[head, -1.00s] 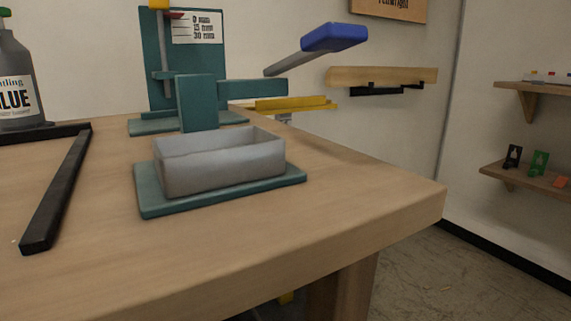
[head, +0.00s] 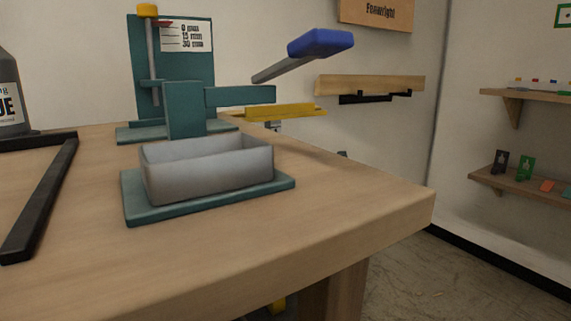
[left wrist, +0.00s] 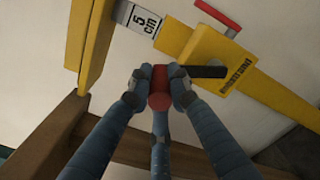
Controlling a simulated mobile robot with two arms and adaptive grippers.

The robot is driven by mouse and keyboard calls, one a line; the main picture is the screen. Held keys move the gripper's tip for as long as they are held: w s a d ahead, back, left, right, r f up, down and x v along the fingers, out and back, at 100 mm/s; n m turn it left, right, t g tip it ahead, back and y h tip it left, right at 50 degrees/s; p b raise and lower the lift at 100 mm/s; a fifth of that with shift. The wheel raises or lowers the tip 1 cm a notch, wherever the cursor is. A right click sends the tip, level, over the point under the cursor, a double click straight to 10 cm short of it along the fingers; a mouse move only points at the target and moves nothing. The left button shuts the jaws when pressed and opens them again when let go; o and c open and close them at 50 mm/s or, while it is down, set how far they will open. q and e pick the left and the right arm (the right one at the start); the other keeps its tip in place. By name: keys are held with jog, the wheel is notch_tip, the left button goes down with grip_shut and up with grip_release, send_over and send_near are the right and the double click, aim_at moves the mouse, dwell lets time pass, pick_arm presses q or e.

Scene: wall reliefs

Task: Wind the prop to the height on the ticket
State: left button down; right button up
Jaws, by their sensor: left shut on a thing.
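My left gripper (left wrist: 156,82) has its blue-grey fingers closed around a red knob (left wrist: 160,97) in the left wrist view. A black crank arm (left wrist: 206,71) runs right from the knob beside a yellow block with dark lettering (left wrist: 217,60). A pale ticket reading "5 cm" (left wrist: 144,20) shows between yellow parts. A yellow upright (left wrist: 88,40) stands at left. In the head view, a yellow bar (head: 284,112) shows beyond the bench's far edge, with a grey piece under it. Neither gripper shows in the head view. The prop's current height is not readable.
The wooden bench (head: 330,215) holds a grey tray on a teal base (head: 215,203), a teal press with a blue handle (head: 321,43), a black frame (head: 40,205) and a grey bottle (head: 12,95). Shelves (head: 530,180) hang at right. A red handle (left wrist: 217,15) is near the block.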

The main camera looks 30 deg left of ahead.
pick_arm(q)
jog(key=shift+w+d+r, duration=0.1)
jog(key=shift+d+r, duration=0.1)
jog(key=shift+r, duration=0.05)
jog(key=c, duration=1.6)
grip_release()
jog(key=shift+d, duration=0.1)
jog(key=shift+f, duration=0.1)
jog(key=v, duration=1.2)
